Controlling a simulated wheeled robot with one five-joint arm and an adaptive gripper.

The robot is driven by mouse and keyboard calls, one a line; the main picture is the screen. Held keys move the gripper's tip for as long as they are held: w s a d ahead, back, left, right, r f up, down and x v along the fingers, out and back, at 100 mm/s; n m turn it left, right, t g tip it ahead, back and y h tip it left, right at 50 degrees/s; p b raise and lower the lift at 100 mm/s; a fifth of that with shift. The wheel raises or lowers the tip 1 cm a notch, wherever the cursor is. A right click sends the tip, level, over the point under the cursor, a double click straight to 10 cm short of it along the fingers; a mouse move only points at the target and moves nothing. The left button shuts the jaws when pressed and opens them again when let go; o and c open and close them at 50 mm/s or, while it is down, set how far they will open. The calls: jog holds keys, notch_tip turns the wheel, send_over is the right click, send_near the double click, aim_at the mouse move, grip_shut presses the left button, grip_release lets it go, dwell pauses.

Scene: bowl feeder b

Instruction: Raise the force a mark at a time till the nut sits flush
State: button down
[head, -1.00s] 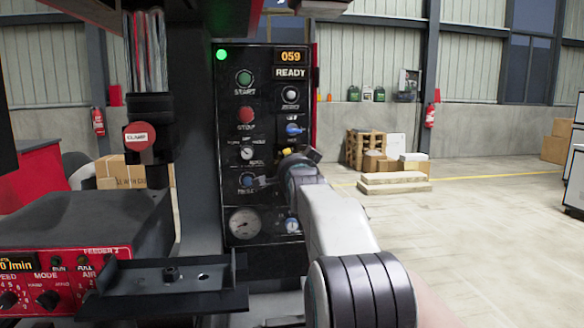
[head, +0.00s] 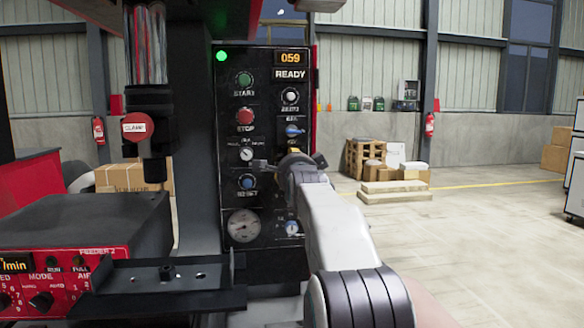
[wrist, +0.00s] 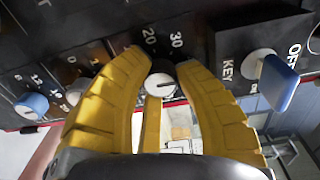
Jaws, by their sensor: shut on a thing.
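In the wrist view, my gripper's yellow fingers (wrist: 158,64) are closed around a round knob (wrist: 160,84) with a pale face, beside the scale marks 20 and 30. Where its pointer stands against the marks is not clear. In the head view, my gripper (head: 288,160) is at the black control panel (head: 268,105), below the blue key switch (head: 294,130), and hides the knob. The display (head: 290,58) reads 059, above the word READY. A small dark stud, perhaps the nut (head: 167,272), stands on the black plate (head: 120,298). Whether it sits flush cannot be told.
The press ram with a red CLAMP label (head: 136,127) hangs above and left. A green lamp (head: 221,56) is lit. Start (head: 244,79) and stop (head: 245,116) buttons and a gauge (head: 244,226) are on the panel. The floor at right is open, with pallets (head: 395,190) behind.

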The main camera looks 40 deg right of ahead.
jog(key=shift+r, duration=0.2)
jog(key=c, duration=0.9)
grip_release()
jog(key=shift+w+f, duration=0.1)
jog(key=shift+f, duration=0.05)
jog(key=shift+o, duration=0.2)
